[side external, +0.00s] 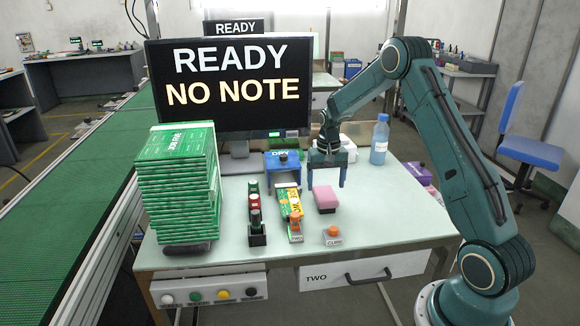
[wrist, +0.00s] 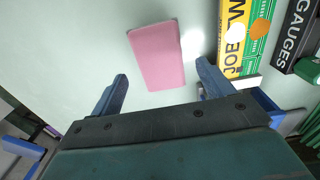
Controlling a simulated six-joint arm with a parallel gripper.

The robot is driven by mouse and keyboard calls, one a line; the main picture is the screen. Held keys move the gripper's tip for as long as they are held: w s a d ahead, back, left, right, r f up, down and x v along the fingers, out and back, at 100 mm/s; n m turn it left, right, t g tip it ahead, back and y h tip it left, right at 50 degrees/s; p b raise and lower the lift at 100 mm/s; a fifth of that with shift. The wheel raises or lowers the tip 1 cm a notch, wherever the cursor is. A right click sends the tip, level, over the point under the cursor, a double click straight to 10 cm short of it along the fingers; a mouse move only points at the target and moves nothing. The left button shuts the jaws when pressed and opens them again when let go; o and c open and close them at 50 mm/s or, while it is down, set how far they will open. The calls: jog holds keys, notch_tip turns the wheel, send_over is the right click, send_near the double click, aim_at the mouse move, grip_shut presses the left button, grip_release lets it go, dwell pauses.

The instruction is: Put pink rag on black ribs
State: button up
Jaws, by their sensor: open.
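The pink rag (side external: 325,198) lies flat on the pale table as a folded, block-like rectangle, right of the yellow and green box. In the wrist view the pink rag (wrist: 157,55) is slightly tilted, ahead of and between the fingers. My gripper (side external: 326,180) is open and empty, pointing down above and just behind the rag. In the wrist view my gripper (wrist: 162,72) shows both blue fingers spread, apart from the rag. I cannot clearly make out black ribs; a dark stand (side external: 257,239) sits at the table's front, and its surface is too small to read.
A tall stack of green boxes (side external: 178,185) stands at left. A blue bottle (side external: 380,139) stands behind. The table's right front is clear.

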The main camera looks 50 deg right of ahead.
aim_at(325, 194)
notch_tip(325, 194, up, 9)
dwell(0.4)
jog(key=shift+f, duration=0.1)
dwell(0.4)
jog(key=s+a+r+n+t, duration=0.1)
jog(key=s+a+r+n, duration=0.1)
jog(key=s+a+r, duration=0.45)
jog(key=s+a+r+n+t, duration=0.2)
jog(key=s+a+r, duration=0.2)
jog(key=a+r, duration=0.5)
jog(key=s+a+n+t, duration=0.1)
jog(key=s+a+n, duration=0.1)
jog(key=s+a, duration=0.3)
jog(key=s+a+f+n+t, duration=0.1)
jog(key=s+a+n, duration=0.2)
jog(key=s, duration=0.8)
jog(key=shift+a+f+t, duration=0.25)
jog(key=shift+a+t, duration=0.05)
jog(key=shift+a, duration=0.65)
